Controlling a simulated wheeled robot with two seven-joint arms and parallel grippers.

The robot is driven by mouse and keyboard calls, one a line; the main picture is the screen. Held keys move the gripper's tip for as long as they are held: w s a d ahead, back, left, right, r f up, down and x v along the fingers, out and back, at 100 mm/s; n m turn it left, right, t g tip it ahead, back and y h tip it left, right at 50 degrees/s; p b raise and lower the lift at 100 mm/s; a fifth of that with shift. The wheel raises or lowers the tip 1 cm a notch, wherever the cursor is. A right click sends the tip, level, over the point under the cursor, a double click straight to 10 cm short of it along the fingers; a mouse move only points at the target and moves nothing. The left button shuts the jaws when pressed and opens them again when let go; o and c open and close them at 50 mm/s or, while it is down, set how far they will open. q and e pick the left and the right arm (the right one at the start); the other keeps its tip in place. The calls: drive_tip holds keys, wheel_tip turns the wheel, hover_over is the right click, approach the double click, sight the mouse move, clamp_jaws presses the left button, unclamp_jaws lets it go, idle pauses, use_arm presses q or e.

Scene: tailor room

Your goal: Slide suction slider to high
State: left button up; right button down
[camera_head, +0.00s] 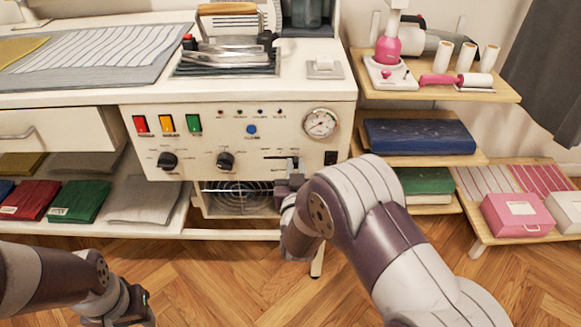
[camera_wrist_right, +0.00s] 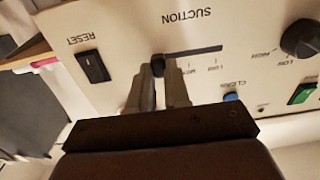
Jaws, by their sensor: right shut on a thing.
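The suction slider knob (camera_wrist_right: 158,66) is a small dark knob at one end of its dark slot on the white control panel (camera_head: 230,135). In the right wrist view it is at the left end of the slot, the end nearer the RESET switch (camera_wrist_right: 92,66). The LOW and MED marks are to its right; any mark at the knob's end is hidden by my fingers. My right gripper (camera_wrist_right: 160,75) is shut on the knob; in the head view it reaches the panel's lower right. My left gripper (camera_head: 140,308) hangs low at the left, its fingers unclear.
The panel also holds a pressure gauge (camera_head: 320,123), dark round knobs (camera_head: 167,160) and coloured switches (camera_head: 166,123). A fan grille (camera_head: 238,195) is below it. Wooden shelves (camera_head: 440,86) stand at the right. The floor in front is clear.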

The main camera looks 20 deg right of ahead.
drive_tip(key=shift+d, duration=0.15)
drive_tip(key=c, duration=1.1)
unclamp_jaws()
drive_tip(key=shift+s, duration=0.1)
drive_tip(key=shift+c, duration=0.2)
drive_tip(key=shift+o, duration=0.3)
drive_tip(key=shift+d, duration=0.15)
drive_tip(key=shift+s, duration=0.1)
drive_tip(key=p+v, duration=0.3)
drive_tip(key=v, duration=0.9)
drive_tip(key=shift+s, duration=0.3)
